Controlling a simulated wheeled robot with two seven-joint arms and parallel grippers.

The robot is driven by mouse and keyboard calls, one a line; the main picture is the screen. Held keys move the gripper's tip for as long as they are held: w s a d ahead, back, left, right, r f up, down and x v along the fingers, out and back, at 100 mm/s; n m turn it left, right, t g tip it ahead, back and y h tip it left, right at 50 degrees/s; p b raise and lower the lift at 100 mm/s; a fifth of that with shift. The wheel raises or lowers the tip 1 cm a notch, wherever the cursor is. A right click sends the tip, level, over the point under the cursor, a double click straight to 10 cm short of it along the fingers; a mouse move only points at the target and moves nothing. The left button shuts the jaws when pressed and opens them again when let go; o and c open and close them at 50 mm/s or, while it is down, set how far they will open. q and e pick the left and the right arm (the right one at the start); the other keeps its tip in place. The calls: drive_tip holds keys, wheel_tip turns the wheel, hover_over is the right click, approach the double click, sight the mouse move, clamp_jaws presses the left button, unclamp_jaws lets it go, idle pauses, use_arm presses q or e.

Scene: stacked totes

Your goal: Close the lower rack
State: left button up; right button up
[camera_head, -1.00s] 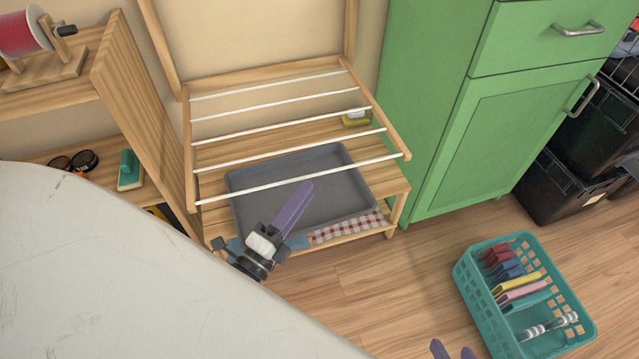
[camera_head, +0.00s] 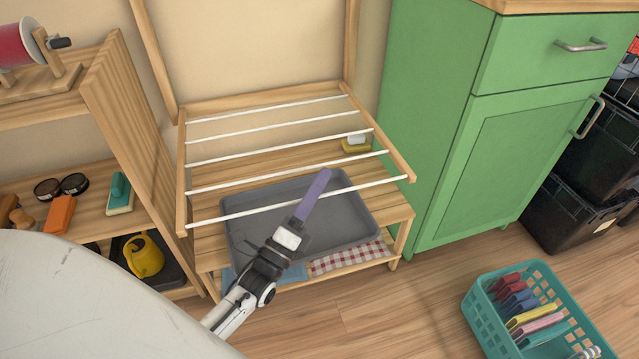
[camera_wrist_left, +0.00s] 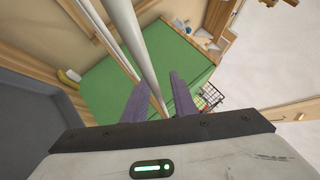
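The lower rack (camera_head: 397,153) is a wooden frame with several white rods. It is folded out from the wall above a wooden bench and a grey tray. My left gripper (camera_head: 322,178) comes up from below over the tray, and its purple fingers cross the rack's front rod (camera_head: 245,212). In the left wrist view the two fingers (camera_wrist_left: 158,98) are apart. A white rod (camera_wrist_left: 137,40) runs between them, and they do not look closed on it. My right gripper is not in view.
The grey tray (camera_head: 236,240) sits on the bench under the rack. A green cabinet (camera_head: 470,170) stands close on the right, and a wooden shelf unit (camera_head: 130,130) on the left. A teal basket (camera_head: 490,325) is on the floor at lower right.

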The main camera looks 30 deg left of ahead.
use_arm(q)
drive_tip(key=shift+w+r, duration=0.1)
drive_tip(key=shift+w, duration=0.2)
clamp_jaws()
idle(1.3)
